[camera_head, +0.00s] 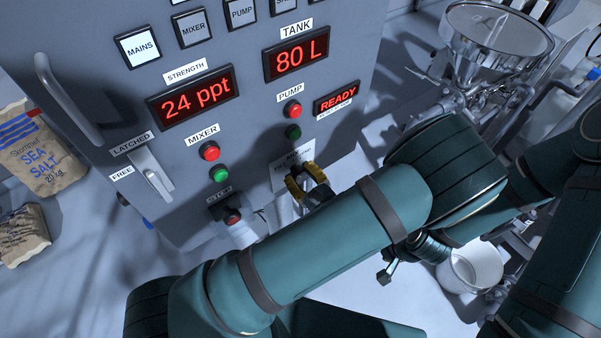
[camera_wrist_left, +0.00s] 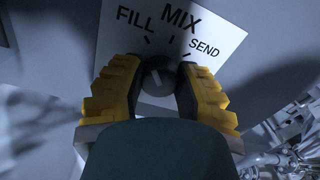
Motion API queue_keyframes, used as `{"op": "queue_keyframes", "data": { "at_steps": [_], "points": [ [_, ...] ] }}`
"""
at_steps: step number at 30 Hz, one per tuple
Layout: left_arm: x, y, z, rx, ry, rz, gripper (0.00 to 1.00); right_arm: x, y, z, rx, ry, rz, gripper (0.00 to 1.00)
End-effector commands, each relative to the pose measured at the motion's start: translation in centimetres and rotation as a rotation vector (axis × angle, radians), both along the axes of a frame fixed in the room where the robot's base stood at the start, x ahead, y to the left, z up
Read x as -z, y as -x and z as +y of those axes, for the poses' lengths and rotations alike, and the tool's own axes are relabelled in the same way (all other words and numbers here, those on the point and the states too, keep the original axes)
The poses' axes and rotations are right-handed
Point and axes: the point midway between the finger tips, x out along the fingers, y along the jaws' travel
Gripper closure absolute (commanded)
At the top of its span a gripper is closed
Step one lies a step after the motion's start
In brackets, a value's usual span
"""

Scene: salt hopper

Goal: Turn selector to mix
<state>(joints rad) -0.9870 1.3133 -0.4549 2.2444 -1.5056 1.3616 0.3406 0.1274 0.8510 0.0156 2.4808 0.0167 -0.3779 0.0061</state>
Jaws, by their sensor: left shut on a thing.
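The selector is a round dark knob (camera_wrist_left: 158,80) on a white plate (camera_wrist_left: 215,35) marked FILL, MIX and SEND, with tick lines above the knob. My left gripper (camera_wrist_left: 158,88) has its yellow finger pads on both sides of the knob and is shut on it. A small light mark shows on the knob, but I cannot tell exactly which label it points to. In the head view my left gripper (camera_head: 306,182) is at the plate (camera_head: 282,170) low on the grey panel. It hides the knob there. My right gripper is not seen.
Above the plate are the PUMP buttons, red (camera_head: 292,110) and green (camera_head: 293,131). To the left are the MIXER buttons (camera_head: 209,151), the STOP button (camera_head: 231,216) and a latch lever (camera_head: 151,172). A metal hopper (camera_head: 500,35) and a white bucket (camera_head: 470,270) stand at the right.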

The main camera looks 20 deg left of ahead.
Motion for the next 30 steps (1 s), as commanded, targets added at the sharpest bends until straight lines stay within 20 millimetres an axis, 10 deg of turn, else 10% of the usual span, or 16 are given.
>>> {"op": "queue_keyframes", "data": {
  "at_steps": [30],
  "points": [
    [-0.2,-0.1,0.0,-0.002,-0.416,0.529,1.0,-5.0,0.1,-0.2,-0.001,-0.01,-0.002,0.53]
  ]
}}
